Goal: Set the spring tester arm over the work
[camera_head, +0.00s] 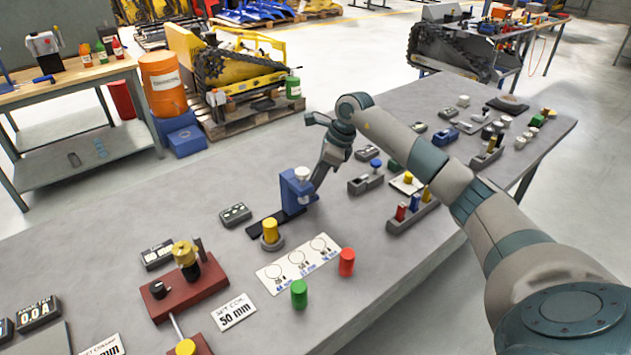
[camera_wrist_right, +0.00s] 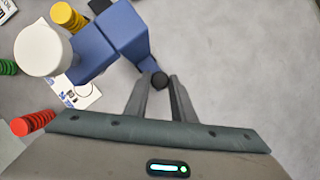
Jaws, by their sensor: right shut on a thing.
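The spring tester is a blue stand (camera_head: 290,190) with a pale round head (camera_head: 302,173) on a dark base strip (camera_head: 262,226). A yellow spring (camera_head: 270,230) stands upright on a round grey seat in front of the blue stand. In the right wrist view the blue arm (camera_wrist_right: 120,32) carries a large white cylinder (camera_wrist_right: 42,50), which appears beside the yellow spring (camera_wrist_right: 66,15). My right gripper (camera_wrist_right: 159,82) is shut on a small black knob (camera_wrist_right: 159,79) at the arm's end. In the head view this gripper (camera_head: 318,184) is at the stand's right side. My left gripper is out of view.
A white card with printed circles (camera_head: 298,263) lies in front, with a green spring (camera_head: 299,294) and a red spring (camera_head: 346,262) near it. A grey block (camera_head: 235,214) is left of the tester. A red fixture (camera_head: 185,288) is farther left. Small trays (camera_head: 366,183) stand at right.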

